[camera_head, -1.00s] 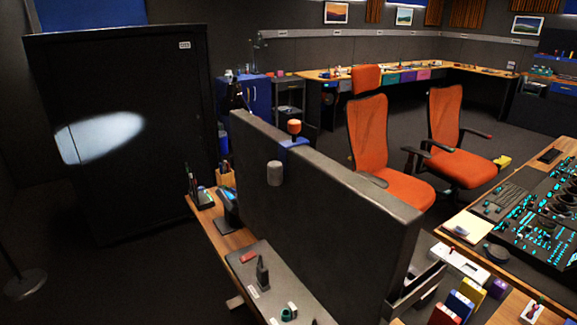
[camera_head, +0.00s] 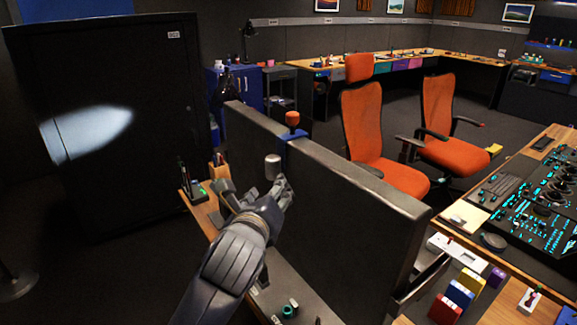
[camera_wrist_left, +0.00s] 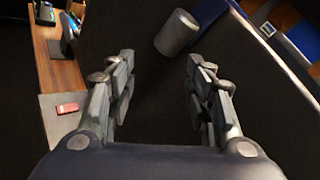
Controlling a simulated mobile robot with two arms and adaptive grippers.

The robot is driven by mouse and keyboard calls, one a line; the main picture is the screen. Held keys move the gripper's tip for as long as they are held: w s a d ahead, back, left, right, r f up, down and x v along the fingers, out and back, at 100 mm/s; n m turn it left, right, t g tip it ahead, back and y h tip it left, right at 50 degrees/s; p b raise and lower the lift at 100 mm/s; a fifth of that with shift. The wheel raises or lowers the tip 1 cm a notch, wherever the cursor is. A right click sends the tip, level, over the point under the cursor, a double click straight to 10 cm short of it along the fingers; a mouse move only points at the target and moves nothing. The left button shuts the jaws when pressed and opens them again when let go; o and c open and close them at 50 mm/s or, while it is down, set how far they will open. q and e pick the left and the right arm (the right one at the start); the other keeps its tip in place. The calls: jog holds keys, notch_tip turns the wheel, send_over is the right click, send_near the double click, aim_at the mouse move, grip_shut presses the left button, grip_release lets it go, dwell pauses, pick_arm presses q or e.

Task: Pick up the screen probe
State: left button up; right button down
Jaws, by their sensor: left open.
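The screen probe hangs over the top edge of the dark screen panel (camera_head: 350,195). It has an orange knob (camera_head: 292,119), a blue clip (camera_head: 292,136) across the edge and a grey cylinder (camera_head: 273,166) on the near face. In the left wrist view the grey cylinder (camera_wrist_left: 177,33) is ahead of the fingers and slightly right of centre. My left gripper (camera_head: 279,188) is in front of the panel, just below the cylinder in the head view. It is open and empty in the wrist view (camera_wrist_left: 158,68); contact with the probe does not show. My right gripper is not in view.
A desk with a pen holder (camera_head: 195,186) and a grey mat runs along the near side of the panel. A red item (camera_wrist_left: 67,108) lies on the mat. Orange chairs (camera_head: 372,135) and a console (camera_head: 540,210) stand beyond the panel.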

aim_at(291, 124)
pick_arm(q)
jog(key=d+r+m+t, duration=0.25)
jog(key=r+m, duration=0.35)
jog(key=r, duration=0.5)
jog(key=shift+m+h, duration=0.3)
jog(key=w, duration=0.1)
jog(key=w+d+p, duration=0.1)
jog(key=w, duration=0.2)
jog(key=shift+w+d+r, duration=0.2)
jog(key=shift+w+r, duration=0.1)
jog(key=shift+r, duration=0.1)
jog(key=w, duration=0.1)
jog(key=w+p, duration=0.1)
jog(key=w, duration=0.2)
jog(key=shift+w+d+p, duration=0.3)
jog(key=shift+d, duration=0.05)
jog(key=shift+w+d, duration=0.1)
jog(key=shift+w, duration=0.35)
grip_shut()
